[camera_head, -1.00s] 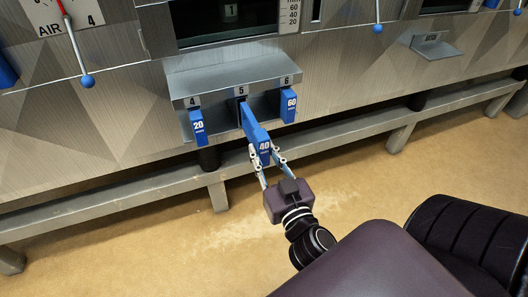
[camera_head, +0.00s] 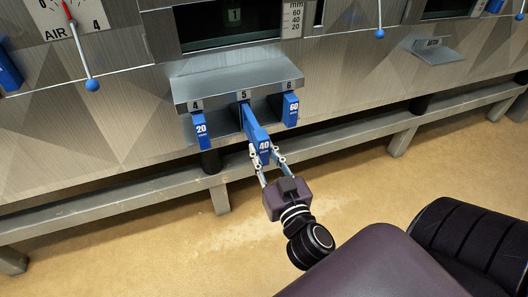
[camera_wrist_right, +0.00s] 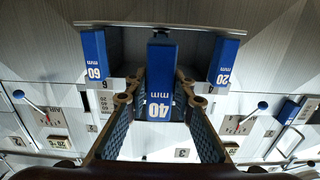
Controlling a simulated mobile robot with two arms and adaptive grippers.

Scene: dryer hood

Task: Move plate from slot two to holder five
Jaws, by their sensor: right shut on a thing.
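The blue plate marked 40 (camera_head: 257,132) is held by my right gripper (camera_head: 268,161), which is shut on its near end. The plate points into the middle slot of the grey holder (camera_head: 235,86), under the number 5; how deep it sits is hard to tell. In the right wrist view the plate (camera_wrist_right: 160,80) lies between the two fingers (camera_wrist_right: 160,122). The blue plate marked 20 (camera_head: 200,130) is in holder 4, and the blue plate marked 60 (camera_head: 290,109) is in holder 6. My left gripper is not in view.
A metal rail (camera_head: 120,201) on legs runs below the machine front. A lever with a blue knob (camera_head: 92,85) is at upper left, another blue knob (camera_head: 379,33) at upper right. A small metal shelf (camera_head: 438,50) juts out at right. The floor (camera_head: 130,258) is clear.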

